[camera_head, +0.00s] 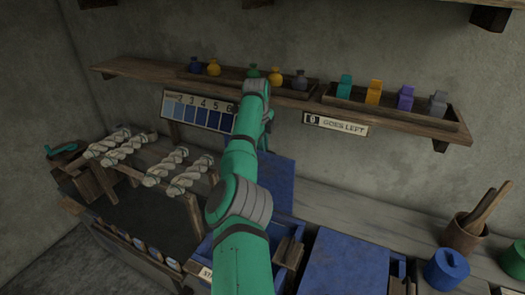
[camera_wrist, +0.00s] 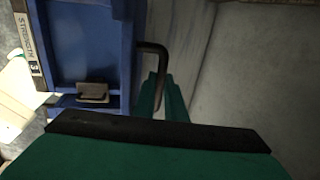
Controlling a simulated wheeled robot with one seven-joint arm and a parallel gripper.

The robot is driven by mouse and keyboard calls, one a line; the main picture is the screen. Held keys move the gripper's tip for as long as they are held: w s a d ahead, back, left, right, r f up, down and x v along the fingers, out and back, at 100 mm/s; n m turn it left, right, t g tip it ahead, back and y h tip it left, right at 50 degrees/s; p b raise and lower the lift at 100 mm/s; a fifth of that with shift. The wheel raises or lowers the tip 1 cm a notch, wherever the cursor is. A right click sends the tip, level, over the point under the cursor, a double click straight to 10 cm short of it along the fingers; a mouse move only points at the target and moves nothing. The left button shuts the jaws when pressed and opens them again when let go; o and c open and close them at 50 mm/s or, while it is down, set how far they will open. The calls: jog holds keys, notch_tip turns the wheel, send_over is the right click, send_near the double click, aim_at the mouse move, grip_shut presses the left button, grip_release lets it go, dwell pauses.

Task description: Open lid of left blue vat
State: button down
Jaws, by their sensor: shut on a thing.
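The left blue vat (camera_head: 288,228) stands low in the middle of the head view, partly hidden by my arm. Its blue lid (camera_head: 277,180) is raised and stands steeply at the back of the vat. In the wrist view, blue panels (camera_wrist: 95,45) fill the upper left, with a black bent handle (camera_wrist: 153,47) at their right side. My green gripper (camera_wrist: 163,97) is shut on this handle; the exact contact is partly hidden. In the head view my arm covers most of the gripper.
A second blue vat, its lid (camera_head: 345,265) down, stands to the right. A wall shelf (camera_head: 290,98) with small bottles and coloured blocks runs behind my arm. Yarn skeins (camera_head: 120,145) lie on a rack at left. A tool cup (camera_head: 462,235) and a blue pot (camera_head: 446,270) are at right.

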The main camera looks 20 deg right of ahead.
jog(key=shift+w+a+r, duration=0.25)
jog(key=shift+w+a, duration=0.05)
jog(key=shift+a, duration=0.15)
jog(key=c, duration=1.9)
grip_release()
jog(key=shift+o, duration=0.4)
jog(key=shift+s+d, duration=0.2)
jog(key=shift+d, duration=0.1)
notch_tip(320, 180, up, 10)
jog(key=s+a, duration=0.1)
jog(key=shift+s+a+r, duration=0.25)
